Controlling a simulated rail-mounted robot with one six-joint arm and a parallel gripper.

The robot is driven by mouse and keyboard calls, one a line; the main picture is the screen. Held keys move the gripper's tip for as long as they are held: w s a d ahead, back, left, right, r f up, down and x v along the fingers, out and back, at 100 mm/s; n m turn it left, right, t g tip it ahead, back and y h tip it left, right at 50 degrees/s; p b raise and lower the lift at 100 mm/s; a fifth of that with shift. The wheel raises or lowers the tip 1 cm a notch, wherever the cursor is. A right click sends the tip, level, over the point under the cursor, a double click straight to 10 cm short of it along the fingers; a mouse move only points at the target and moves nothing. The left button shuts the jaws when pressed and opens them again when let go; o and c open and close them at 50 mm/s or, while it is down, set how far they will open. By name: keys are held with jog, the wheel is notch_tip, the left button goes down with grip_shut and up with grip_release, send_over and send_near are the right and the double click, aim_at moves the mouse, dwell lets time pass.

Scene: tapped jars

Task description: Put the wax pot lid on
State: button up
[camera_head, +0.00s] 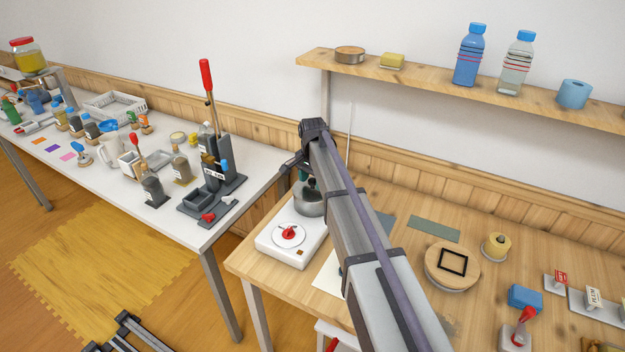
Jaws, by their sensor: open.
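A metal pot (309,207), which appears to be the wax pot, stands at the back of a white heater box (287,247) on the wooden table. My arm crosses in front of the pot and hides its right side. The dark end of my gripper (297,166) is just above the pot; its fingers are mostly hidden, and it is open. A teal part shows between gripper and pot, but I cannot tell what it is. A red knob on a white disc (289,235) is at the front of the heater. I cannot pick out the lid with certainty.
A lever press (211,160) stands on the white table (224,224) at left. A shelf (430,80) runs along the wall.

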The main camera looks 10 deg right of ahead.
notch_tip(320, 180, up, 11)
jog(key=p, duration=1)
jog(key=shift+p, duration=0.4)
jog(key=shift+f, duration=0.1)
jog(key=s+f+n+b, duration=0.2)
jog(key=s+n, duration=0.8)
jog(key=s, duration=2.1)
jog(key=shift+s, duration=0.25)
